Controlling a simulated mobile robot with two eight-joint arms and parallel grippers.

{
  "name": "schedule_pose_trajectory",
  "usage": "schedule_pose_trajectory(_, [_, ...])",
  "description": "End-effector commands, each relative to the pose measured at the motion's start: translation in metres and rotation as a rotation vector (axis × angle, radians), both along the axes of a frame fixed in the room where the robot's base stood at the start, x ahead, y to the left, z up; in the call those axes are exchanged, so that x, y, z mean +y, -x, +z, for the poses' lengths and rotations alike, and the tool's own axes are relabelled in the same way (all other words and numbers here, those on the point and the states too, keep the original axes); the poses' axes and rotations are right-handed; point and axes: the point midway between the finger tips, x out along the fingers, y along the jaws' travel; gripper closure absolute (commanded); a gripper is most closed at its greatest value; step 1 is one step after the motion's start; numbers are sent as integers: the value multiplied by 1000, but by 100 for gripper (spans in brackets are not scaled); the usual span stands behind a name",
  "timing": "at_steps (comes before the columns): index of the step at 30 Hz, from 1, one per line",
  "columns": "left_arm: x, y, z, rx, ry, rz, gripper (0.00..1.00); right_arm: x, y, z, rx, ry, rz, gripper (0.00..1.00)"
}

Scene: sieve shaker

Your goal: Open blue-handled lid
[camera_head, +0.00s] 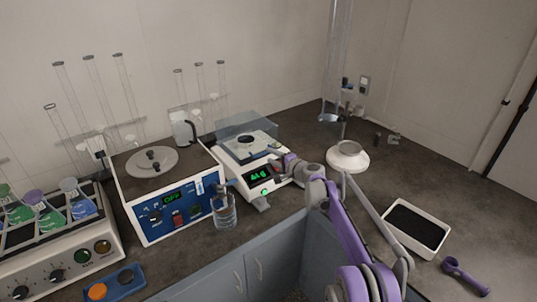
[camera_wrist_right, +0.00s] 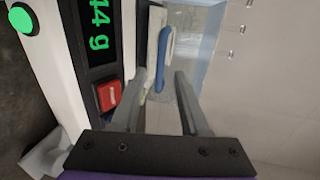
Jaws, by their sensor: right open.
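The white balance (camera_head: 258,178) with a green lit display stands at the middle of the counter, with a clear bluish lid (camera_head: 262,128) over its top. The blue handle (camera_wrist_right: 165,58) shows in the right wrist view, on a pale edge of the lid (camera_wrist_right: 203,45). My right gripper (camera_head: 280,160) is at the balance's right side. In the wrist view its open fingers (camera_wrist_right: 160,88) point toward the handle, with nothing held between them. I cannot tell the exact gap to the handle. In the head view my gripper hides the handle area. My left gripper is out of view.
A blue-fronted device (camera_head: 180,215) and a clear bottle (camera_head: 223,210) stand left of the balance. A white round stand (camera_head: 348,158) is to the right. A black-filled tray (camera_head: 417,228) and a purple scoop (camera_head: 463,275) lie at the right. A red button (camera_wrist_right: 108,95) is near my fingers.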

Motion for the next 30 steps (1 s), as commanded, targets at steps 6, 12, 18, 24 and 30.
schedule_pose_trajectory(6, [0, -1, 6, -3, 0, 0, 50, 10, -16, -3, -1, 1, -1, 55])
schedule_pose_trajectory(12, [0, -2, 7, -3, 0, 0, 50, 13, -19, -5, -1, 1, -1, 55])
schedule_pose_trajectory(18, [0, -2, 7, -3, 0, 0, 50, 14, -19, -5, 0, 2, -1, 55])
schedule_pose_trajectory(24, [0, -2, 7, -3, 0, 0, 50, 14, -19, -5, 0, 2, -1, 86])
schedule_pose_trajectory(30, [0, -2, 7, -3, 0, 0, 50, 13, -19, -5, 0, 2, -1, 100])
